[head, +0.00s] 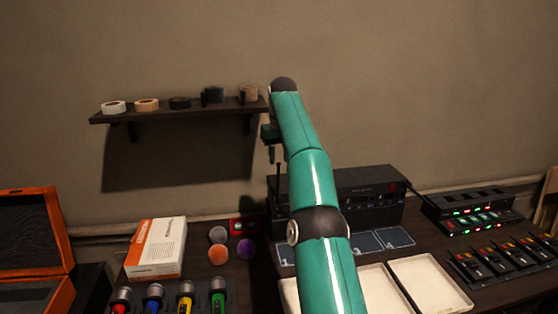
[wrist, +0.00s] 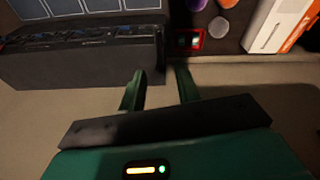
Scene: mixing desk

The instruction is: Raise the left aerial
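The dark receiver box (head: 367,196) stands at the back of the desk, partly hidden behind my green arm. A thin dark upright rod, seemingly the left aerial (head: 278,184), stands at its left end. My gripper (head: 271,154) hangs just above and slightly left of the rod's top in the head view. The wrist view shows my gripper (wrist: 160,88) with its two green fingers apart and nothing visible between them. The box (wrist: 85,58) shows there at the left, close to the left finger. I cannot make out the aerial in the wrist view.
A wall shelf (head: 180,115) with several tape rolls is left of my gripper. A white-orange carton (head: 158,248), several coloured microphones and foam balls lie on the left. Pale trays (head: 430,283) and a lit charger unit (head: 480,212) are on the right.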

